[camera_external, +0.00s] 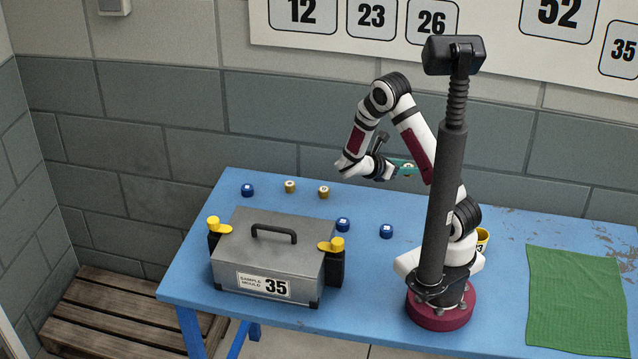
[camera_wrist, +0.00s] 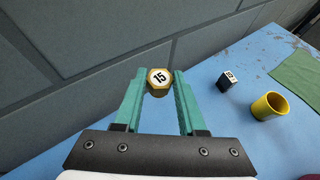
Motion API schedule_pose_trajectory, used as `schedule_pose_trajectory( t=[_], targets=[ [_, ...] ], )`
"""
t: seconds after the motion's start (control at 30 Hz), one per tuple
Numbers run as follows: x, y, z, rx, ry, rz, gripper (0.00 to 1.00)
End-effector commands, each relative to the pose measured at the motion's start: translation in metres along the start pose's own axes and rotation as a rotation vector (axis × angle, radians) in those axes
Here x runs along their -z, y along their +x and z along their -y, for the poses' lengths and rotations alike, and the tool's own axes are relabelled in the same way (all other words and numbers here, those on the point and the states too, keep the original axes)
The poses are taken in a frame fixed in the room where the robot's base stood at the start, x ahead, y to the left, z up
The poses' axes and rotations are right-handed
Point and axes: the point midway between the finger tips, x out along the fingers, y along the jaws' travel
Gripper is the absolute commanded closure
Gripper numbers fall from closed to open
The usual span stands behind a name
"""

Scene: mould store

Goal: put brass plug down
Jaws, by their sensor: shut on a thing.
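The brass plug (camera_wrist: 159,79), six-sided with a white face marked 15, sits between the teal fingertips of my gripper (camera_wrist: 161,84) in the wrist view. My gripper (camera_external: 406,168) is shut on it and holds it in the air near the table's back edge in the external view, to the left of my arm's column. The plug is small there, and its height above the table is hard to judge. Two other brass plugs (camera_external: 290,186) (camera_external: 323,192) stand on the blue table (camera_external: 520,222), well to the left of my gripper.
Blue plugs (camera_external: 247,190) (camera_external: 343,224) (camera_external: 386,231) stand around the grey sample mould box (camera_external: 268,255), which has yellow clamps. A yellow cup (camera_wrist: 270,106) and a dark labelled block (camera_wrist: 228,79) stand near a green cloth (camera_external: 577,298). A block wall (camera_external: 300,110) rises behind the table.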

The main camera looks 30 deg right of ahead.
Motion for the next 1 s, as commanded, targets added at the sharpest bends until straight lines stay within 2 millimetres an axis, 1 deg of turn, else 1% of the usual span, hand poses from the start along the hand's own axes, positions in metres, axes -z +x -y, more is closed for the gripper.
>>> schedule_pose_trajectory(
  t=[0.07, 0.2, 0.3, 0.4, 0.47, 0.6, 0.7, 1.0],
  targets=[
    [0.015, -0.006, -0.011, -0.003, -0.005, 0.0, 1.0],
    [0.054, -0.023, -0.043, -0.004, -0.004, 0.001, 1.0],
    [0.077, -0.034, -0.062, -0.004, -0.003, 0.0, 1.0],
    [0.092, -0.04, -0.074, -0.002, -0.001, 0.0, 1.0],
    [0.098, -0.042, -0.078, -0.002, -0.003, 0.0, 1.0],
    [0.123, -0.031, -0.078, 0.0, -0.005, 0.001, 1.0],
    [0.134, -0.026, -0.078, -0.001, -0.004, 0.0, 1.0],
    [0.136, -0.025, -0.079, -0.002, -0.002, 0.0, 1.0]
  ],
)
